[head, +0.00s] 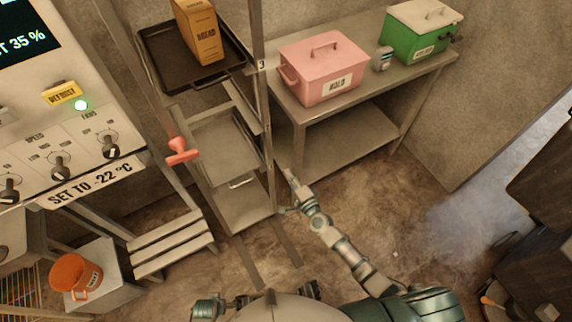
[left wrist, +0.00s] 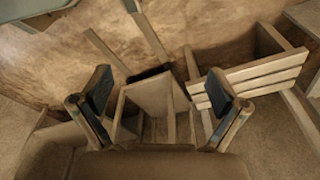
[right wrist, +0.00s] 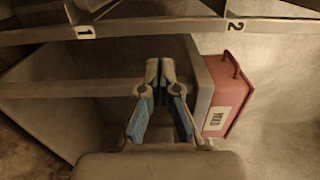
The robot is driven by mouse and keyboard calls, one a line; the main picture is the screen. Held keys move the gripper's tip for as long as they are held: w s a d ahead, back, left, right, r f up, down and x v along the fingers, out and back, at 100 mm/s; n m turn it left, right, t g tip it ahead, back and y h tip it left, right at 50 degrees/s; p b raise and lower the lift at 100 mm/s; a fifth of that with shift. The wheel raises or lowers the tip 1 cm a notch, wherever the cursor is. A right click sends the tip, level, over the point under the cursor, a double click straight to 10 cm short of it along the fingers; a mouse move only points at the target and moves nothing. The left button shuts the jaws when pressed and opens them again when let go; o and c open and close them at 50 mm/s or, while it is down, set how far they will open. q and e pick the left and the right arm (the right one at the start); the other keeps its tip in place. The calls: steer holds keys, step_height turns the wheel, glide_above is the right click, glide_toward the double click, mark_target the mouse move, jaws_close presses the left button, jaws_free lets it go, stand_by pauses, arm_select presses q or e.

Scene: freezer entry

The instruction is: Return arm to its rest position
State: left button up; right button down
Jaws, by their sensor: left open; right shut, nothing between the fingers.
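My right arm reaches up from the lower right in the head view. Its gripper (head: 287,174) is in front of the shelf rack, near the front left leg of the steel table. In the right wrist view my right gripper (right wrist: 160,70) has its fingertips together and is empty. In the left wrist view my left gripper (left wrist: 160,98) has its fingers wide apart with nothing held. Below it are the floor and a slatted step (left wrist: 250,80). In the head view only a part of my left arm shows at the bottom edge; its fingers cannot be made out there.
The shelf rack (head: 268,130) holds a dark tray (head: 160,75) with a bread box (head: 198,30). The steel table (head: 375,92) carries a pink box (head: 325,65) and a green box (head: 420,32). An orange bucket (head: 76,275) stands lower left.

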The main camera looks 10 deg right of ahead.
steer(key=s+d+f+n+g+p, duration=0.1)
steer(key=s+f+n+g, duration=0.8)
steer(key=s+f, duration=0.95)
arm_select(q)
steer(key=s+f+p, duration=0.1)
steer(key=s+f, duration=0.2)
steer(key=f, duration=0.2)
steer(key=shift+d, duration=0.15)
arm_select(e)
steer(key=s+d+f+n+g+h, duration=0.2)
steer(key=s+f, duration=0.4)
steer(key=s, duration=0.3)
steer(key=s+d+f+n+g+h, duration=0.3)
steer(key=s+d+f+n+g, duration=0.1)
steer(key=s, duration=0.6)
step_height(320, 180, down, 3)
steer(key=d+n, duration=0.1)
steer(key=d, duration=0.1)
steer(key=shift+s+d+n+g, duration=0.15)
steer(key=shift+d+n+g, duration=0.15)
steer(key=shift+d, duration=0.1)
arm_select(q)
steer(key=shift+s+f, duration=0.1)
arm_select(e)
steer(key=shift+a, duration=0.1)
arm_select(q)
steer(key=shift+a+f, duration=0.1)
steer(key=shift+a, duration=0.4)
arm_select(e)
steer(key=shift+a, duration=0.25)
